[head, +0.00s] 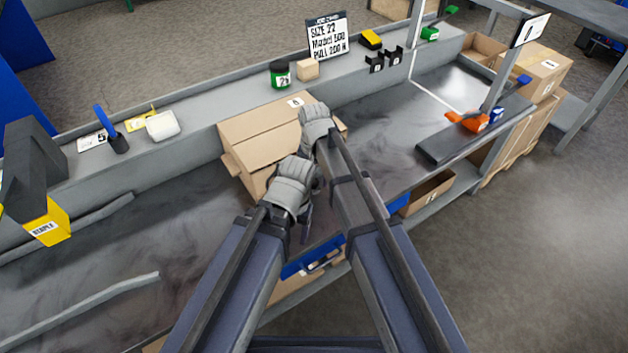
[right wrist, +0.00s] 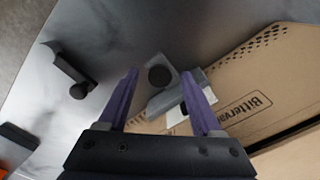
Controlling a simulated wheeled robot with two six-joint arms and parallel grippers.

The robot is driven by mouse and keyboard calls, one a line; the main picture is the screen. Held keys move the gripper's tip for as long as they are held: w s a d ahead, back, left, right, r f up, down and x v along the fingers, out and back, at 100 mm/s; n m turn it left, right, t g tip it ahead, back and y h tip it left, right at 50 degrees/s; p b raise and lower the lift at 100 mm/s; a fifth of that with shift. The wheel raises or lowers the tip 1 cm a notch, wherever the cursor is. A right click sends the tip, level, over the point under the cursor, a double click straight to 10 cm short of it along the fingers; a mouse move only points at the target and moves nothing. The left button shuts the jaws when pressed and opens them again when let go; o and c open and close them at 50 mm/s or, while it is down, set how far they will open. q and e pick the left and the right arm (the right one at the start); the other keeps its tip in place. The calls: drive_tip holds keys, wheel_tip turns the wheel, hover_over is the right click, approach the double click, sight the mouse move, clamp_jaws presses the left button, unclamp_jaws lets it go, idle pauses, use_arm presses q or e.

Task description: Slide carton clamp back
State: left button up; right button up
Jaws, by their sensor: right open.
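In the right wrist view, a grey clamp block (right wrist: 168,98) with a dark round knob (right wrist: 159,76) stands at the edge of a brown printed carton (right wrist: 265,92). My right gripper (right wrist: 160,73) is open, its purple fingers spread on either side of the knob; contact cannot be told. In the head view the carton (head: 262,124) lies on the bench, and both grey-covered wrists are over or beside it. My right gripper's fingertips and the clamp are hidden there. My left gripper (head: 306,220) is beside the carton's near side, its jaws unclear.
A grey bar with a dark knob (right wrist: 78,88) is left of my right fingers. A raised shelf behind the carton holds a green-labelled tin (head: 280,75) and a small box (head: 306,69). A dark slab (head: 445,143) lies right.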

clamp_jaws()
idle(0.4)
idle(0.9)
